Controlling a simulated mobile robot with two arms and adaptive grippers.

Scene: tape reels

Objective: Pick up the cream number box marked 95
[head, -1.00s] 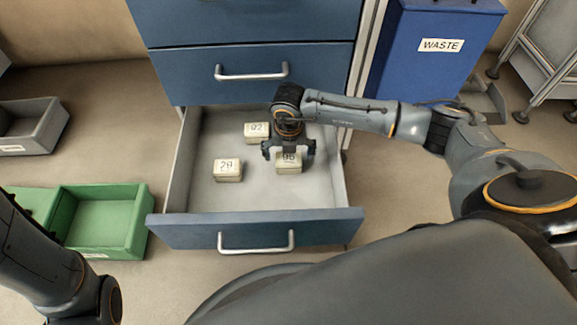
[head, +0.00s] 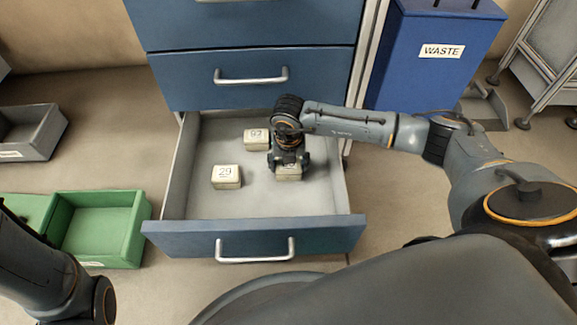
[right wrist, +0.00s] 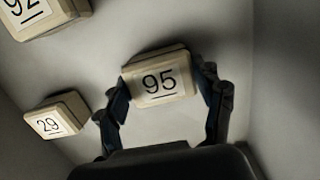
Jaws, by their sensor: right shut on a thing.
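The cream number box marked 95 (head: 289,174) sits in the open drawer, partly hidden under my right gripper in the head view. Its label reads clearly in the right wrist view (right wrist: 160,82). My right gripper (head: 288,164) points down over it. Its two fingers are closed on the box's opposite sides in the right wrist view (right wrist: 165,95). The box appears to be at the drawer floor; I cannot tell if it is raised. My left gripper is not in view; only part of my left arm shows at the lower left.
Cream boxes marked 29 (head: 226,176) and 92 (head: 256,138) sit in the same drawer (head: 205,206), to the left of box 95. Drawer walls surround them. A green bin (head: 100,260) stands left of the drawer, a blue waste bin (head: 425,70) at the back right.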

